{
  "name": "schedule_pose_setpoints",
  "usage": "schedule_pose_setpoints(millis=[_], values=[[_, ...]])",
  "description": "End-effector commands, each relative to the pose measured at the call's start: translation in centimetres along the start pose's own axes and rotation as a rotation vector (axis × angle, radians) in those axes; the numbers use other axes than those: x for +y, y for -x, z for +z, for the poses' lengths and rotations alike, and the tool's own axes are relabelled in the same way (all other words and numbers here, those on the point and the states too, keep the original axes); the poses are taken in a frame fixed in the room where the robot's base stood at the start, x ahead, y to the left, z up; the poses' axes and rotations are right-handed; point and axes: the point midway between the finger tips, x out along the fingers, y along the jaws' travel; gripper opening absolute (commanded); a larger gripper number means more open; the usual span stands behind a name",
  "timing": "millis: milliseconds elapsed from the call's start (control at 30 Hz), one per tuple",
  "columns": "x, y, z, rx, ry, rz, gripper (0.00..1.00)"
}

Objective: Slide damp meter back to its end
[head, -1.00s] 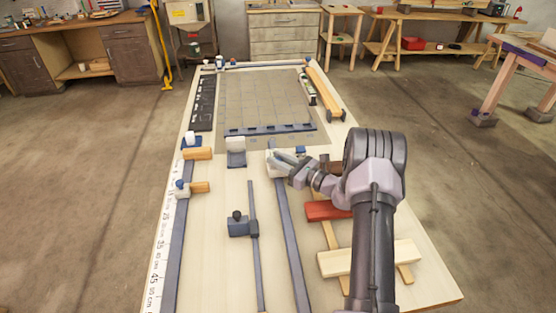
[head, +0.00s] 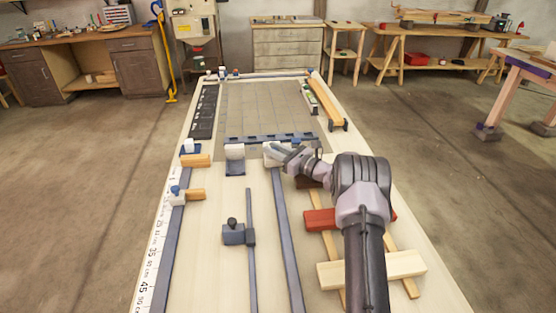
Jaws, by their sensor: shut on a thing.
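My gripper (head: 275,150) is at the far end of a long dark rail (head: 288,240), near the front edge of the grey gridded mat. It is shut on a small pale block on that rail, which I take to be the damp meter (head: 269,160). The gripper and my arm hide part of the block, and its face cannot be read. Another slider, a blue-grey block with a dark knob (head: 233,233), sits on a thinner bar to the left.
A white-topped holder (head: 235,153) stands just left of the gripper. A dark slotted strip (head: 268,139) crosses beyond it. A red block (head: 320,220) and a pale wooden block (head: 375,270) lie on laths at right. Bare table lies between the rails.

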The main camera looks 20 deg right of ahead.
Motion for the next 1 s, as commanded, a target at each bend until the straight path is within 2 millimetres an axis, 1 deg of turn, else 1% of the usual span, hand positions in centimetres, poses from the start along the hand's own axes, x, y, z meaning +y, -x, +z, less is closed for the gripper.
schedule_pose_setpoints(millis=[233, 267, 300, 367, 633, 733, 767, 867, 1000], values=[[-0.2, 0.0, 0.3, -0.004, 0.003, -0.005, 0.00], [-0.2, 0.0, 0.3, -0.004, 0.003, -0.005, 0.25], [-0.2, 0.0, 0.4, -0.004, 0.003, -0.005, 0.33], [-0.2, 0.0, 0.3, -0.004, 0.003, -0.004, 0.43], [-0.1, 0.0, 0.3, -0.003, 0.002, -0.003, 0.43], [-0.2, 0.6, 0.3, -0.003, 0.002, -0.004, 0.43], [-0.2, 1.0, 0.4, -0.003, 0.001, -0.005, 0.43], [-0.2, 3.0, 0.6, -0.002, -0.001, -0.006, 0.43], [-0.2, 6.7, 0.6, -0.002, 0.000, -0.007, 0.43]])
